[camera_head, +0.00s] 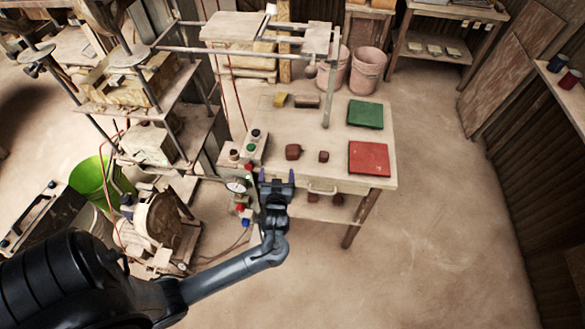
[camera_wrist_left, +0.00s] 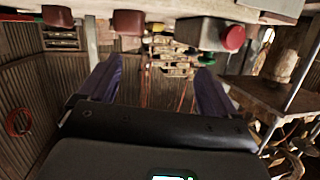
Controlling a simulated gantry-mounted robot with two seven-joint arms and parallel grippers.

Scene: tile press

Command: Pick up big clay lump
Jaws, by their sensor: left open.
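The big clay lump (camera_head: 293,152) is a reddish-brown block on the pale table, left of a smaller clay lump (camera_head: 323,156). My left gripper (camera_head: 277,174) is at the table's front edge, in front of and slightly left of the big lump in the head view. Its purple fingers are spread apart with nothing between them. In the left wrist view, which looks upside down, the gripper (camera_wrist_left: 160,66) is open. The big lump (camera_wrist_left: 128,22) and the smaller one (camera_wrist_left: 57,16) show at the top, beyond the fingers. My right gripper is not in view.
A button box (camera_head: 254,146) stands left of the lumps; its red button (camera_wrist_left: 232,38) shows in the wrist view. A red mat (camera_head: 368,158) and green mat (camera_head: 365,114) lie right. A yellow piece (camera_head: 281,99) and brown block (camera_head: 307,101) lie behind. A metal frame (camera_head: 329,85) rises there.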

